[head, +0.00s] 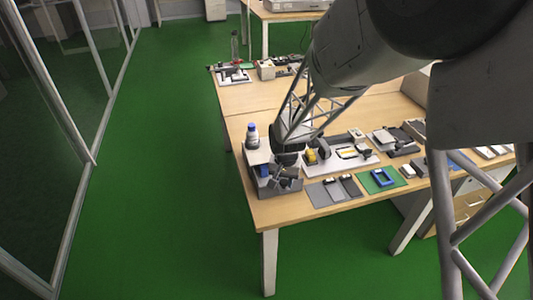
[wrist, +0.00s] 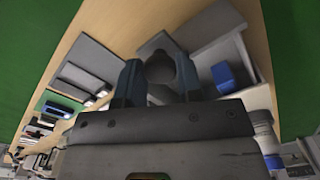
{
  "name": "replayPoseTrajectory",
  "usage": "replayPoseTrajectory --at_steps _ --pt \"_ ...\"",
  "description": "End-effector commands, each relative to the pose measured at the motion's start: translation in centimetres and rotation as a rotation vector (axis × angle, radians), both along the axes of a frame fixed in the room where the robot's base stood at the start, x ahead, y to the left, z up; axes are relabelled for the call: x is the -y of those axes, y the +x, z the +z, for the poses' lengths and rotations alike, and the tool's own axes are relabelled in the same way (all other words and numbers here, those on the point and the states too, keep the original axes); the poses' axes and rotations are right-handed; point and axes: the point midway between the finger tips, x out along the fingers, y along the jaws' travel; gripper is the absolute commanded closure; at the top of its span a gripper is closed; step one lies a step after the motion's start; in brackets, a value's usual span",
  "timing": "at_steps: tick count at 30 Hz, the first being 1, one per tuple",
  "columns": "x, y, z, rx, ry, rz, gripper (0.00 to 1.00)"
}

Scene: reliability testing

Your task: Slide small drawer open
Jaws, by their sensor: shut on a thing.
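The small grey drawer unit (head: 292,190) stands at the near left corner of the wooden table, partly hidden under my gripper. In the wrist view, its grey body (wrist: 205,28) lies beyond and to the right of the fingers. My gripper (head: 282,172) points down at it. In the wrist view, a dark grey rounded piece, seemingly the drawer handle (wrist: 160,66), sits between the two fingers of my gripper (wrist: 158,72), which are shut on it. How far the drawer is open cannot be told.
A blue object (wrist: 224,76) sits in a grey compartment beside the fingers. A white bottle with a blue cap (head: 252,135) stands behind the unit. Grey plates (head: 325,194) and a green mat (head: 372,184) lie to the right. Green floor lies beyond the table's near edge.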

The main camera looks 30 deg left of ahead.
Motion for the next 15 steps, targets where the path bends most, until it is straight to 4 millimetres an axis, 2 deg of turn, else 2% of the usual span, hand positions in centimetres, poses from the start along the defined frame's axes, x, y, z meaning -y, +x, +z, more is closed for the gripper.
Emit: replayPoseTrajectory --at_steps 15 --pt "0.42 -0.53 0.01 0.0 0.0 0.0 0.78"
